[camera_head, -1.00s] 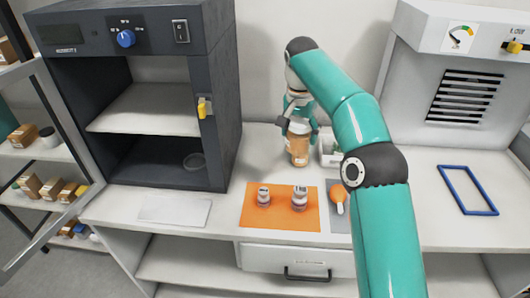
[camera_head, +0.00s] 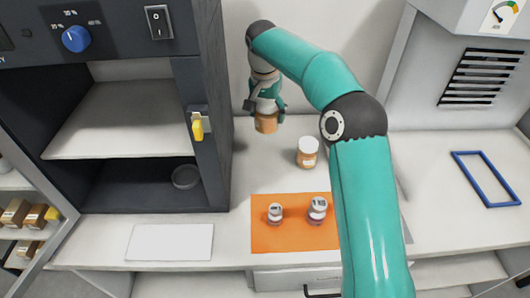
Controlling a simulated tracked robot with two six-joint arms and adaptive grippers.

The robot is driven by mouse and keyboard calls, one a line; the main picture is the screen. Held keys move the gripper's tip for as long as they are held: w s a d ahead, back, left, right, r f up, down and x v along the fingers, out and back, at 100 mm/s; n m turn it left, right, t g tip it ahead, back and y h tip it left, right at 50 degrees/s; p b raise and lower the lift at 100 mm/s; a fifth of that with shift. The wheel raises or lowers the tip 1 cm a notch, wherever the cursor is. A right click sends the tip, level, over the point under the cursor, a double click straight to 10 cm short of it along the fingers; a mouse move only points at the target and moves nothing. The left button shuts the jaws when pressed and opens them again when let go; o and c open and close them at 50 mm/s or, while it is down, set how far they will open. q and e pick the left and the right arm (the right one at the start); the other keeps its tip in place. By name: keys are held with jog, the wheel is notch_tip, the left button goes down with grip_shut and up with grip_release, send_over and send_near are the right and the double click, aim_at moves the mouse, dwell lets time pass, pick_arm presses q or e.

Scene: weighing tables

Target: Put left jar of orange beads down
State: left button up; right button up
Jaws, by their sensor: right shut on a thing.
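My right gripper (camera_head: 267,105) is shut around the upper part of a jar of orange beads (camera_head: 266,124), near the back wall. The fingers hide its top, and I cannot tell whether its base touches the table. A second jar of orange beads (camera_head: 308,153), with a white lid, stands upright on the white table to the right and nearer to me, apart from the gripper. My left gripper is not in view.
An orange mat (camera_head: 290,238) holds two small lidded jars (camera_head: 275,213), (camera_head: 318,208). A dark open cabinet (camera_head: 213,150) stands left of the gripper. A white plate (camera_head: 171,243) lies in front of it. A blue frame (camera_head: 485,178) lies at the right. My right arm hides part of the table.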

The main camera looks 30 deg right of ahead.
aim_at(265, 125)
notch_tip(265, 125, down, 11)
jog(key=shift+f+p, duration=0.55)
jog(key=shift+f, duration=1.45)
jog(key=shift+f, duration=0.15)
jog(key=o, duration=1.4)
jog(key=shift+c, duration=0.2)
jog(key=shift+r, duration=0.25)
jog(key=r, duration=0.4)
jog(key=a+r+b, duration=0.1)
jog(key=r, duration=0.2)
jog(key=s+r, duration=0.1)
jog(key=r, duration=0.3)
jog(key=shift+s+a+r, duration=0.1)
jog(key=shift+a+r, duration=0.15)
jog(key=shift+r, duration=0.1)
